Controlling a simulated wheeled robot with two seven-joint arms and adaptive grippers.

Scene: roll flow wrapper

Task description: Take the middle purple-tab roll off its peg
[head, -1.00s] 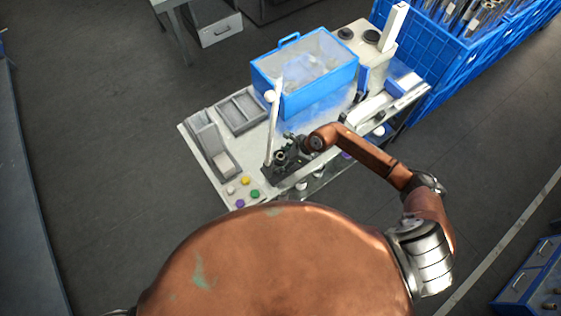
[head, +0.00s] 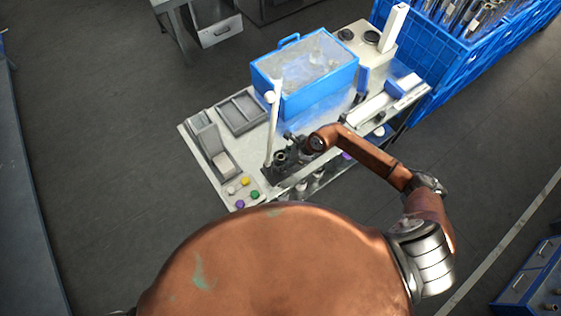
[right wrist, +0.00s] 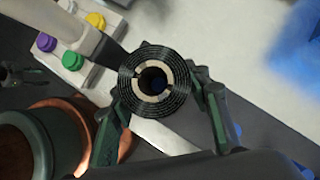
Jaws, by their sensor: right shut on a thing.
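My right gripper (right wrist: 160,98) is shut on a black wound roll (right wrist: 152,108) with a pale core, its green-padded fingers on either side. The roll is seen end-on, and its core hole is dark. No purple tab shows on it, and I cannot tell whether a peg is inside the core. In the head view my right gripper (head: 290,152) is over the front edge of the machine table, small and dark. A small purple spot (head: 346,156) shows beside my right forearm. A dark pincer shape (right wrist: 20,76) at the right wrist view's left edge may be my left gripper.
Yellow, green, purple and white buttons (head: 243,191) sit at the table's front left corner. A white post (head: 272,130) stands close to my right gripper. A blue-framed clear box (head: 305,75) and grey trays (head: 241,112) lie behind. A blue crate (head: 465,55) stands at upper right.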

